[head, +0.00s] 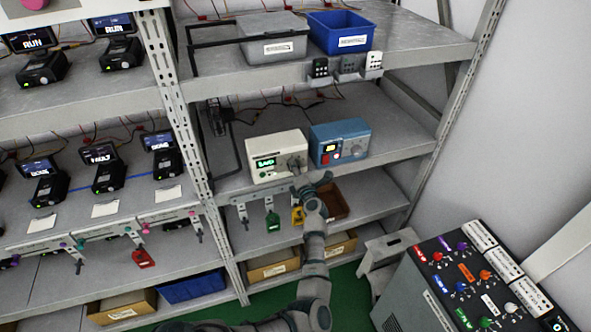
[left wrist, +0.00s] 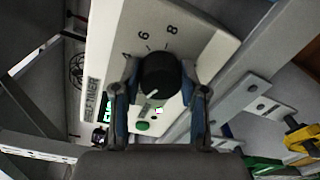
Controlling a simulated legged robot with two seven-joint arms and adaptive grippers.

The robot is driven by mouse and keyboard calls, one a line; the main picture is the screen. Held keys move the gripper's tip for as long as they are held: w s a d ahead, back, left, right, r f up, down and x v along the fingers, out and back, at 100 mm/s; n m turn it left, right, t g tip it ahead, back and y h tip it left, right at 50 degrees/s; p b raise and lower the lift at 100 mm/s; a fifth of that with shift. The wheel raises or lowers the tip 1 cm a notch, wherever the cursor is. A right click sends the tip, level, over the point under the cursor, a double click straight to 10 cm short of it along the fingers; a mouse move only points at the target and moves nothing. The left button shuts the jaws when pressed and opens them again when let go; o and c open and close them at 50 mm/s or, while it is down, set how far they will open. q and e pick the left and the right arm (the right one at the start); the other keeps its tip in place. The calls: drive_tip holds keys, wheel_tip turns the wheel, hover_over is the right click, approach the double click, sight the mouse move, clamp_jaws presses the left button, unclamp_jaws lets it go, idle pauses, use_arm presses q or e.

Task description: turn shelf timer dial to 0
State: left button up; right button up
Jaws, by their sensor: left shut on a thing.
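The shelf timer is a cream box (head: 262,146) with a green-lit display, on the middle shelf of the right rack. In the left wrist view its panel (left wrist: 205,45) carries printed numbers, with 6 and 8 readable, and a "SHELF TIMER" label. Its black round dial (left wrist: 158,72) has a short white mark at its lower part, on the side away from the 6 and 8. My left gripper (left wrist: 157,95) is shut on the dial, one finger on each side. In the head view the left gripper (head: 308,184) reaches the timer's right front. My right gripper is not in view.
A blue box device (head: 340,140) stands close to the timer's right. Green (head: 273,221) and yellow tags hang below the shelf edge. A grey bin (head: 273,33) and a blue bin (head: 342,28) stand above. A control console (head: 470,280) is at lower right.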

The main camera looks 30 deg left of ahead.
use_arm(q)
drive_tip(key=shift+s+f+n, duration=0.1)
drive_tip(key=shift+f+n, duration=0.4)
drive_tip(key=shift+f, duration=0.05)
drive_tip(key=o, duration=1.1)
drive_tip(key=shift+o, duration=0.2)
drive_tip(key=shift+r, duration=0.2)
drive_tip(key=shift+d, duration=0.1)
